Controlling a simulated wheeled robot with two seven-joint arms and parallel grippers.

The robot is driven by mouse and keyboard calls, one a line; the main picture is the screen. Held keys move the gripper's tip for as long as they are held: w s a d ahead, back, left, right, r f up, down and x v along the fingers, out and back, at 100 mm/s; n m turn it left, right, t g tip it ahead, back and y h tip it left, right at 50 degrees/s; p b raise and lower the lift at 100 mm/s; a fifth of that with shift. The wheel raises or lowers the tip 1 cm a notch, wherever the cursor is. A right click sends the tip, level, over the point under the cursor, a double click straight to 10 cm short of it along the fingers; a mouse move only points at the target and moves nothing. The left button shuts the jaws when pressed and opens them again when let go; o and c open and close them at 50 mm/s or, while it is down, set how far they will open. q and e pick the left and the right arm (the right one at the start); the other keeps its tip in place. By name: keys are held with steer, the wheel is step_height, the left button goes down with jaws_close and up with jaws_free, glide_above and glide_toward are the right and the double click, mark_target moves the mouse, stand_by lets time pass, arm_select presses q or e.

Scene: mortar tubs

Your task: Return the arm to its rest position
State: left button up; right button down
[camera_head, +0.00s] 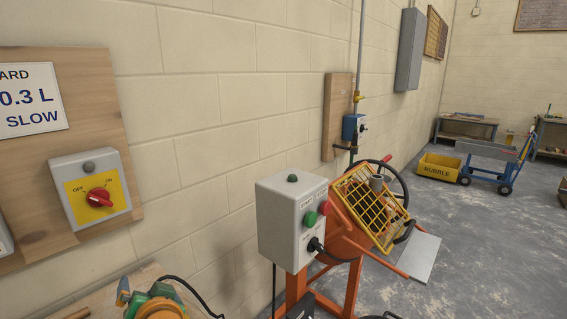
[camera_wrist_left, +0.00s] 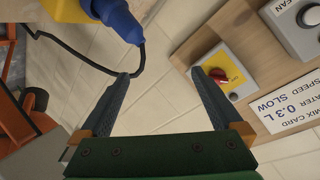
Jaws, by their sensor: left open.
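My left gripper (camera_head: 140,298) shows at the bottom left of the head view, partly cut off by the frame edge. In the left wrist view its two blue-grey fingers (camera_wrist_left: 161,75) stand well apart with nothing between them. The gripper is below and to the right of a grey switch box with a yellow plate (camera_head: 75,205) and a red knob (camera_head: 99,198). The knob also shows in the left wrist view (camera_wrist_left: 224,77), beyond the right fingertip. I see no contact with it. My right gripper is not in view.
A grey control box (camera_head: 284,230) and an orange mixer with a yellow grid (camera_head: 372,208) stand right of the gripper. A wooden board (camera_head: 80,95) with a sign hangs on the block wall. A black cable (camera_head: 190,288) curves beside the gripper. Floor (camera_head: 490,260) at right is open.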

arm_select(q)
steer(key=s+d+f+h, duration=0.1)
steer(key=s+f, duration=0.1)
steer(key=f, duration=0.2)
steer(key=s+f+g+h, duration=0.1)
steer(key=s+f, duration=0.2)
steer(key=f, duration=0.2)
steer(key=s+d+f+g+h, duration=0.1)
steer(key=s+f, duration=0.2)
steer(key=f, duration=0.1)
steer(key=shift+s+d+f+m+h, duration=0.1)
steer(key=shift+d+f+m+h, duration=0.25)
steer(key=shift+f+m+h, duration=0.05)
steer(key=s+d+f+g+h, duration=0.2)
steer(key=s+d+f+g, duration=0.15)
steer(key=s, duration=0.45)
steer(key=s+d+f+g+h, duration=0.25)
steer(key=s+f, duration=0.25)
steer(key=s, duration=0.3)
step_height(320, 180, down, 18)
steer(key=s+m+b, duration=0.1)
steer(key=b, duration=0.2)
steer(key=s+a+f+g+b, duration=0.1)
steer(key=s+f+b, duration=0.1)
steer(key=s+f, duration=1.1)
steer(key=shift+a+f+g, duration=0.3)
steer(key=shift+a+f, duration=0.1)
steer(key=shift+f, duration=0.1)
